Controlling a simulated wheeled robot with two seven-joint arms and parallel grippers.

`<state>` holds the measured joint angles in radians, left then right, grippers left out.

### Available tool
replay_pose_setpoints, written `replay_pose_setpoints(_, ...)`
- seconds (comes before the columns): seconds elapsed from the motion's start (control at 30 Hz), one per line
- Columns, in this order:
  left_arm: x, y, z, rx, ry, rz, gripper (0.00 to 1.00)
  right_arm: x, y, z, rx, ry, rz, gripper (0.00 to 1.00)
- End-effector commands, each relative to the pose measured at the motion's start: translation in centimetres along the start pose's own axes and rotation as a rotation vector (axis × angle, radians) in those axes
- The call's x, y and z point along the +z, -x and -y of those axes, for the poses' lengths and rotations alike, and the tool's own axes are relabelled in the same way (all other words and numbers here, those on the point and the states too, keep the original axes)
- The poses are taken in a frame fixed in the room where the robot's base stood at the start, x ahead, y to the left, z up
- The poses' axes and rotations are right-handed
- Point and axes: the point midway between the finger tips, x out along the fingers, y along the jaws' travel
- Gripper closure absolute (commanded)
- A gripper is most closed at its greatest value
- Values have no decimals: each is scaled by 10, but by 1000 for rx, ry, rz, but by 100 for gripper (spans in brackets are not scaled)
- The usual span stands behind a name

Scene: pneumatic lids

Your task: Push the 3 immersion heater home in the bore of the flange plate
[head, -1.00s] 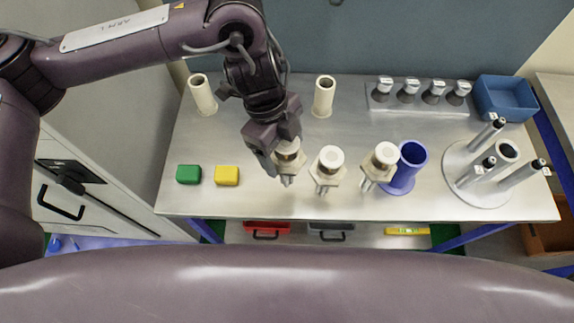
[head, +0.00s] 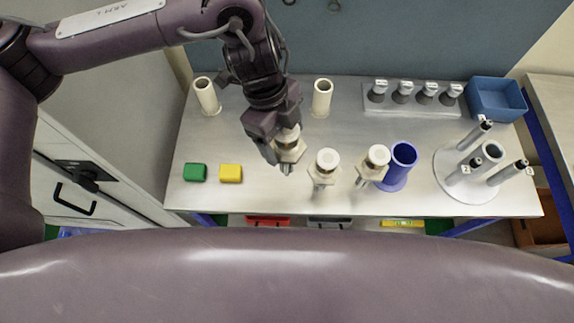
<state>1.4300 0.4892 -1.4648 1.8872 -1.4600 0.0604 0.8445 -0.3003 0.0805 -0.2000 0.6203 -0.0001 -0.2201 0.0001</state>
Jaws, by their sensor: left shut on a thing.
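Three immersion heaters with white caps, cream hex collars and metal prongs are at the middle of the bench. My left gripper (head: 280,135) is shut on the leftmost heater (head: 291,153) and holds it upright, prongs down; whether they touch the bench is unclear. The middle heater (head: 325,163) and the right heater (head: 374,160) stand free to its right. I cannot pick out the flange plate or its bore for certain; a round pale plate (head: 450,190) with a central tube and black-tipped rods is at the right. My right gripper is not in view.
A blue tube (head: 397,173) stands close behind the right heater. Green (head: 195,172) and yellow (head: 231,173) blocks lie at left. Two cream tubes (head: 207,97) (head: 322,98), a rack (head: 410,107) and a blue bin (head: 497,99) are at the back.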

Motion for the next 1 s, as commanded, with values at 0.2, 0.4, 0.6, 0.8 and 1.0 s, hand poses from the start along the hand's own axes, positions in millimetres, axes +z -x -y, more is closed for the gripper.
replay_pose_setpoints(0.2, -4, 16, 0, -2, 0, -1, 51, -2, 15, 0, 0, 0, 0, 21)
replay_pose_setpoints(0.4, -7, 28, 0, -1, 0, -1, 51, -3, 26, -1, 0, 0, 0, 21)
replay_pose_setpoints(0.6, -9, 37, 1, -3, -1, 0, 51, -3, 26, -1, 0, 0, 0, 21)
replay_pose_setpoints(0.8, -12, 48, 1, -3, -2, 0, 51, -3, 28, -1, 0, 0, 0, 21)
replay_pose_setpoints(1.0, -13, 50, 0, -1, -1, -1, 51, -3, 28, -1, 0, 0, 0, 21)
